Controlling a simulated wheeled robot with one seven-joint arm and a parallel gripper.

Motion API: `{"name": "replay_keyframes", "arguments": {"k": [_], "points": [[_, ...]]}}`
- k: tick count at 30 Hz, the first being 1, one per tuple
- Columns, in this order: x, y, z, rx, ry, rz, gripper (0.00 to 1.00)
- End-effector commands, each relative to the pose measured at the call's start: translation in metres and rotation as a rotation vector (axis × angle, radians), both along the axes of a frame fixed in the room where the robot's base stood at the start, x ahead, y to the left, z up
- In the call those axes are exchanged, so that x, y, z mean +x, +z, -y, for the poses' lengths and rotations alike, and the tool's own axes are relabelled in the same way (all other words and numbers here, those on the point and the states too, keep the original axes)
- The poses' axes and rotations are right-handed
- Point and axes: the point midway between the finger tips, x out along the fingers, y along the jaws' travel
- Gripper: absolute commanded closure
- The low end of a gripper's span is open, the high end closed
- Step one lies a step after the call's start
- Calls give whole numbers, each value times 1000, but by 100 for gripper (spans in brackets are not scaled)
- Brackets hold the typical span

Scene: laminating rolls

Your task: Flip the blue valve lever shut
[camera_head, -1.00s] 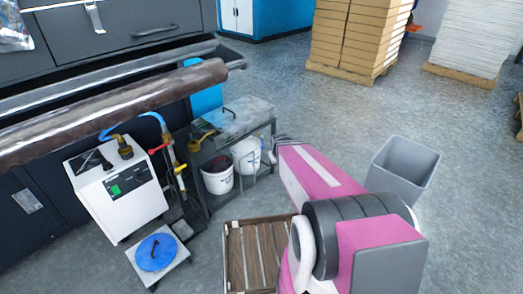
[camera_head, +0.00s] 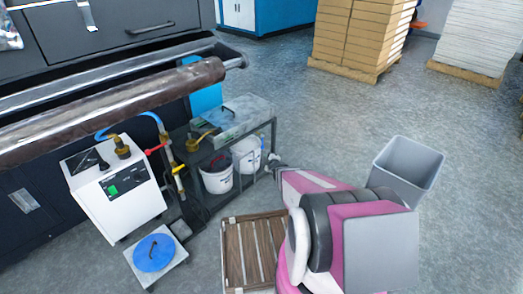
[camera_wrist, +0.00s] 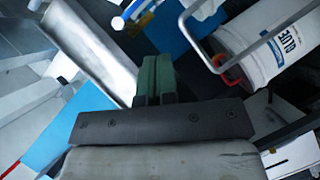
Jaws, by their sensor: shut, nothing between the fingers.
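The valve stand (camera_head: 174,170) stands right of the white machine in the head view, with a red lever (camera_head: 156,149) and a yellow lever (camera_head: 180,168). I cannot make out a separate blue lever there; a blue hose (camera_head: 135,116) runs into its top. In the wrist view a short blue rod (camera_wrist: 131,12) with a pale end shows beyond the fingers, but I cannot tell whether it is the lever. My gripper (camera_head: 271,163) is right of the glue buckets, apart from the stand. Its green fingers (camera_wrist: 154,78) are shut and empty.
A glue bucket (camera_wrist: 262,45) with a wire handle is close right of the fingers. The dark cart (camera_head: 232,135) stands between my gripper and the valve stand. A wooden pallet (camera_head: 247,245), a blue-topped dolly (camera_head: 154,252) and a grey bin (camera_head: 408,168) stand on the floor.

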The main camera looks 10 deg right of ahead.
Motion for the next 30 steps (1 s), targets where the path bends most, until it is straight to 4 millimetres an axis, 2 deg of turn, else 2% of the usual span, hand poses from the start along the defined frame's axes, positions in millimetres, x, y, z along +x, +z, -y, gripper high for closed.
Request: {"name": "replay_keyframes", "arguments": {"k": [3,19,23,30], "points": [[0,-6,-3,-14,32,32,100],[4,-7,-5,-17,40,41,100],[14,-9,-7,-17,40,41,100],[50,-18,-14,-17,39,41,100]]}}
